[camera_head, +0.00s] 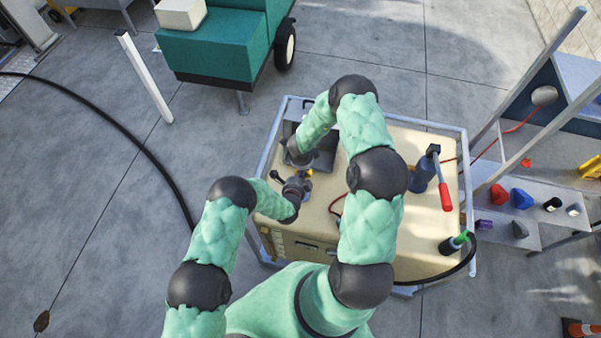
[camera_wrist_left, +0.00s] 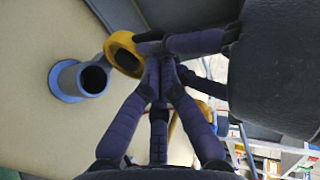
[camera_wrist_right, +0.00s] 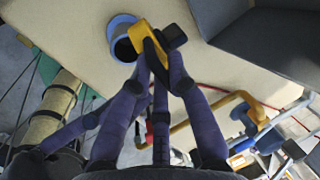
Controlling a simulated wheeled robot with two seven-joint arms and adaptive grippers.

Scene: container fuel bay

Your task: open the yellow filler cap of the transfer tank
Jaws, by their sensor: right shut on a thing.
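The transfer tank (camera_head: 400,240) is a beige, flat-topped body in a grey frame. Its blue-grey filler neck (camera_wrist_left: 85,80) stands on the top with its dark opening showing; it also shows in the right wrist view (camera_wrist_right: 122,45). The yellow filler cap (camera_wrist_left: 121,52) is off to one side of the opening, tilted. My right gripper (camera_wrist_right: 155,52) is shut on the cap (camera_wrist_right: 150,35), partly covering it. My left gripper (camera_wrist_left: 157,68) has its fingers drawn together beside the cap and my right fingers, with nothing visible between them. In the head view, my arms partly hide both grippers.
A blue pump with a red-handled lever (camera_head: 445,196) and a green-topped fitting (camera_head: 460,240) stand on the tank's right side. A grey box (camera_wrist_right: 270,42) stands near the neck. A shelf (camera_head: 510,232) with coloured parts is at the right. A teal cart (camera_head: 215,50) stands behind.

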